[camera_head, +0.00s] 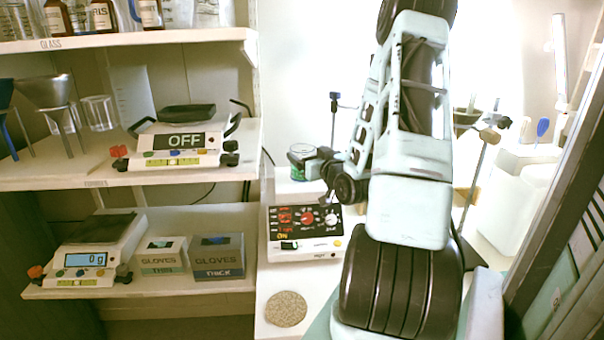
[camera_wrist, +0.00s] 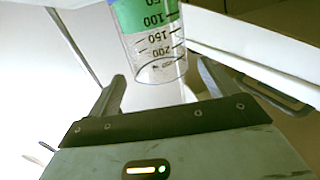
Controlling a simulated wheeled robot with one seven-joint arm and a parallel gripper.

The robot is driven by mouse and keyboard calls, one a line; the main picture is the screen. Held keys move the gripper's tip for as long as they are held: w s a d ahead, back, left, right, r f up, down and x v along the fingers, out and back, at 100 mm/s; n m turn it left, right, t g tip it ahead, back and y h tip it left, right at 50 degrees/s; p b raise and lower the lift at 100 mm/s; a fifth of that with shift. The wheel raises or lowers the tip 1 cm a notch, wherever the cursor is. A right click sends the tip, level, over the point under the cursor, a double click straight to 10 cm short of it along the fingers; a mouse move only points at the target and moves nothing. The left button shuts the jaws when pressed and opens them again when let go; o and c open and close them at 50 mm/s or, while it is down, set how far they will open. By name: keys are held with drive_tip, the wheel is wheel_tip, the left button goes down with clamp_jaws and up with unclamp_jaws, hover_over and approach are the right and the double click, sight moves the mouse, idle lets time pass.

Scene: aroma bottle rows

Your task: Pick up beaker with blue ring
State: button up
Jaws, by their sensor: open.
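A clear beaker (camera_wrist: 155,42) with black volume marks and a green band or green contents shows in the wrist view. My gripper (camera_wrist: 162,78) is open, with one finger on each side of the beaker's near end and visible gaps between. In the head view, what looks like the same beaker (camera_head: 303,155) stands behind the hotplate (camera_head: 305,233), with green showing in it. My gripper (camera_head: 326,168) is close to its right side there, small and partly hidden by my arm.
The hotplate has a lit red display and knobs. A round cork-like mat (camera_head: 286,309) lies in front of it. Shelves at left hold scales (camera_head: 181,142), glove boxes (camera_head: 218,256) and funnels (camera_head: 48,92). A thin stand (camera_head: 334,115) rises behind my gripper.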

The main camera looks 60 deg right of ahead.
sight(299, 146)
drive_tip(key=shift+p+x, duration=0.7)
drive_tip(key=shift+x, duration=2.35)
drive_tip(key=shift+a+r, duration=0.1)
drive_tip(key=shift+r, duration=0.05)
drive_tip(key=shift+c, duration=0.4)
drive_tip(key=c, duration=1.4)
drive_tip(key=shift+r, duration=0.1)
drive_tip(key=shift+c, duration=0.2)
